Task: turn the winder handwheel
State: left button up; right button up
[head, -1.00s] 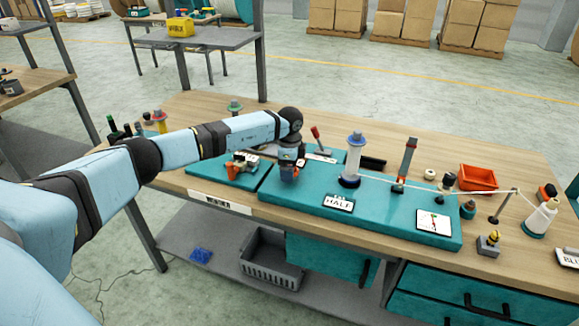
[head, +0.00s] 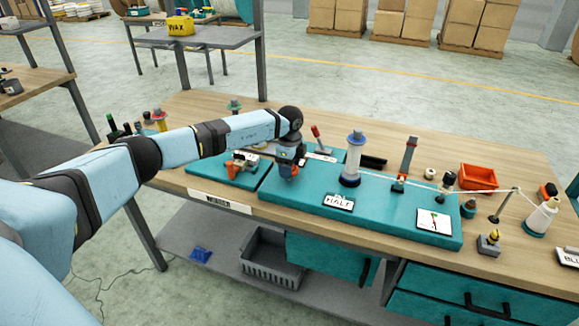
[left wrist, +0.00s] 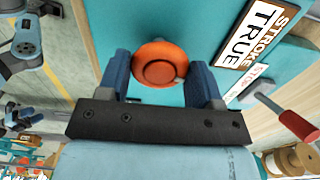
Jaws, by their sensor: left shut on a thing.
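An orange round knob (left wrist: 160,68), which I take to be the handwheel, sits between the two dark blue fingers of my left gripper (left wrist: 160,84) in the left wrist view. The gripper is shut on it. In the head view my left gripper (head: 288,168) points down over the left end of the teal winder base (head: 320,190), and a bit of orange shows at its tips. The rest of the wheel and its mount are hidden. My right gripper does not show.
A red-handled lever (head: 316,133) stands just behind the gripper. A clamp-like device (head: 240,163) is close on its left. A thin pale rope (head: 480,190) runs toward a white cone (head: 541,216) at the right. An orange bin (head: 478,178) stands at the back right.

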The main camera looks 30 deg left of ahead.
pick_arm(q)
jog(key=m, duration=0.4)
jog(key=shift+m+b, duration=0.3)
jog(key=shift+b, duration=0.05)
jog(key=m+b, duration=0.1)
jog(key=m, duration=0.4)
jog(key=shift+w, duration=0.1)
jog(key=m+b, duration=0.2)
jog(key=m, duration=0.4)
jog(key=shift+m, duration=0.4)
jog(key=m+b, duration=0.1)
jog(key=m, duration=0.2)
jog(key=shift+m, duration=0.4)
jog(key=o, duration=0.9)
